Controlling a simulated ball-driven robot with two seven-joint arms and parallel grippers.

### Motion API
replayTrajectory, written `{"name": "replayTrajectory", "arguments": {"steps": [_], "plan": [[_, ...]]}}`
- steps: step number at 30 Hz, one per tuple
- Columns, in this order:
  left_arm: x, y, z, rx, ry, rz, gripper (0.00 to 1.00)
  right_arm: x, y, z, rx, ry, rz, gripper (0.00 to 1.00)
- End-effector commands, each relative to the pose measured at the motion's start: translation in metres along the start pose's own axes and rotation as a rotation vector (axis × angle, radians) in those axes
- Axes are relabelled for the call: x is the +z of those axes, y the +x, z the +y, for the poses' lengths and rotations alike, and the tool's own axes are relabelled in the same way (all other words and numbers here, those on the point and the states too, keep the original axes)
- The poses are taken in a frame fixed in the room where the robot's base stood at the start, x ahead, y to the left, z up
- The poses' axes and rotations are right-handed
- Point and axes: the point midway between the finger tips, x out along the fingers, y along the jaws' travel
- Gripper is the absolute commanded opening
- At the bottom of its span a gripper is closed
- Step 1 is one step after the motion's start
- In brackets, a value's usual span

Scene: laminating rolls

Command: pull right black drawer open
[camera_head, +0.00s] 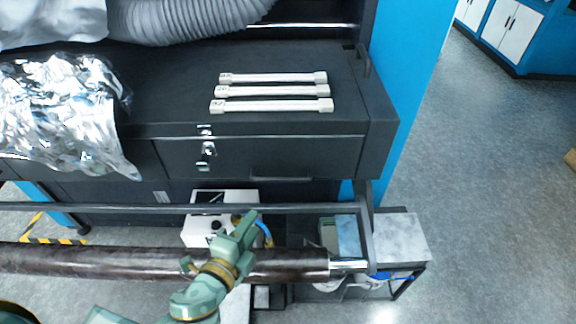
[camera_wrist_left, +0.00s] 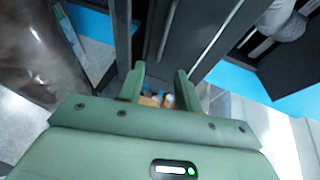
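The right black drawer (camera_head: 262,157) is a wide dark panel in the front of the black cabinet. It looks shut, flush with the cabinet front. Its dark bar handle (camera_head: 282,178) is low on its right half, and a metal latch (camera_head: 206,150) is at its left end. My green left gripper (camera_head: 248,222) is below and in front of the drawer, left of the handle and apart from it. In the left wrist view its two fingers (camera_wrist_left: 160,84) are spread with nothing held between them. My right gripper is not in view.
A dark roll (camera_head: 130,262) and a horizontal rail (camera_head: 120,208) run across in front of the cabinet. Crumpled silver foil (camera_head: 62,110) hangs over the left side. Three white bars (camera_head: 272,91) lie on top. A grey block (camera_head: 402,237) stands right; open floor lies beyond.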

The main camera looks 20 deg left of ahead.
Motion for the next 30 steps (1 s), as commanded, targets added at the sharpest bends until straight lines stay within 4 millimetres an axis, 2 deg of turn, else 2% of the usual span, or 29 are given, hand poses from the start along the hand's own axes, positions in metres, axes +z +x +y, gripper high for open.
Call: {"name": "replayTrajectory", "arguments": {"steps": [2, 5, 9, 12, 18, 21, 25, 30], "plan": [[-0.001, 0.003, -0.002, -0.004, 0.003, 0.001, 0.34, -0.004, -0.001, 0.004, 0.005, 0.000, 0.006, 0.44], [-0.001, 0.015, -0.004, -0.006, 0.005, 0.001, 0.34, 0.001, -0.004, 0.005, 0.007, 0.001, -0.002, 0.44], [-0.001, 0.045, -0.005, -0.007, 0.004, 0.000, 0.34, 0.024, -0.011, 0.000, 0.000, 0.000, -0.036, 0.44], [-0.001, 0.072, -0.005, -0.007, 0.003, 0.001, 0.34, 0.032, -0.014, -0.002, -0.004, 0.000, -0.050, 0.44], [-0.001, 0.121, -0.003, -0.005, 0.002, 0.001, 0.34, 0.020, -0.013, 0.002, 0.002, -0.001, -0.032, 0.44], [-0.001, 0.139, -0.003, -0.004, 0.002, 0.001, 0.34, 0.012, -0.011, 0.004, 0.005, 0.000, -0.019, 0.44], [-0.001, 0.155, -0.002, -0.003, 0.001, 0.001, 0.34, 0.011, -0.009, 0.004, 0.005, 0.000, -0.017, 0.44], [-0.001, 0.163, -0.002, -0.003, 0.001, 0.001, 0.34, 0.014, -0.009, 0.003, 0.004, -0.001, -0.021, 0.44]]}}
